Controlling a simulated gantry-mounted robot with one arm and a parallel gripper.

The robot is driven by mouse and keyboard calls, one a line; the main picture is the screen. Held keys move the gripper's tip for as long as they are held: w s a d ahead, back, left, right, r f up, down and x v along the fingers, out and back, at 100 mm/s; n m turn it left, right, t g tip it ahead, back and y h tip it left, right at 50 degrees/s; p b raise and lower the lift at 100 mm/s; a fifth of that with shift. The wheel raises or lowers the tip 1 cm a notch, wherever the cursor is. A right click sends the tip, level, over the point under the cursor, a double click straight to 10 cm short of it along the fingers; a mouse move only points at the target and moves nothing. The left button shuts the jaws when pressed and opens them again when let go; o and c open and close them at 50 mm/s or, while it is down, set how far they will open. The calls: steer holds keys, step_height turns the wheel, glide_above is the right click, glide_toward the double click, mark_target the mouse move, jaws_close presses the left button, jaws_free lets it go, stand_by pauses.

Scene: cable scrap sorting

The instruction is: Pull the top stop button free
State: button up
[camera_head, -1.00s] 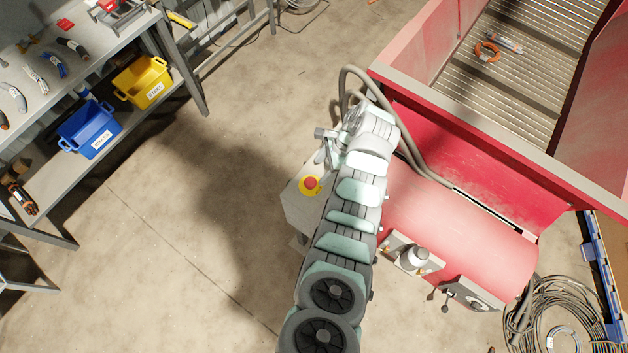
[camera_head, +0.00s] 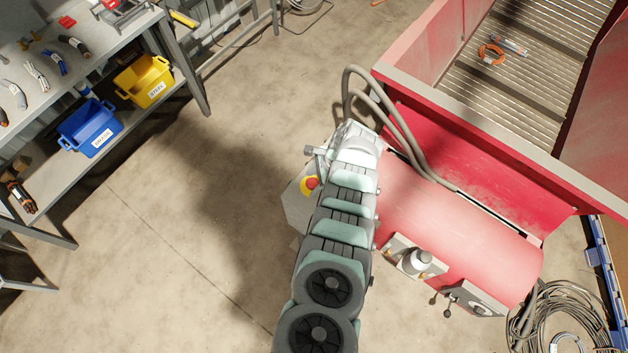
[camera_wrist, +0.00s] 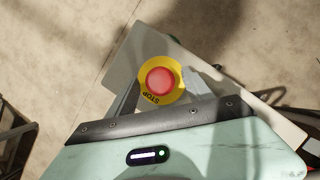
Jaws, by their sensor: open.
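The stop button has a round red cap (camera_wrist: 159,81) on a yellow disc (camera_wrist: 176,94) marked STOP. It sits on a grey box (camera_head: 298,208) and also shows in the head view (camera_head: 311,183), partly beside my arm. My gripper (camera_head: 317,158) is just above the button in the head view. In the wrist view its mint body and dark edge fill the lower part, and a grey finger part shows at the button's left. The gripper is open and holds nothing. Contact between fingers and button cannot be told.
A red machine (camera_head: 455,225) with a knob panel and grey hoses stands at the right of my arm. A shelf (camera_head: 130,120) at the left holds a blue bin (camera_head: 88,128) and a yellow bin (camera_head: 146,82). The concrete floor between is clear.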

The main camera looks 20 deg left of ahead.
steer(key=shift+c, duration=0.3)
jaws_close()
stand_by(0.6)
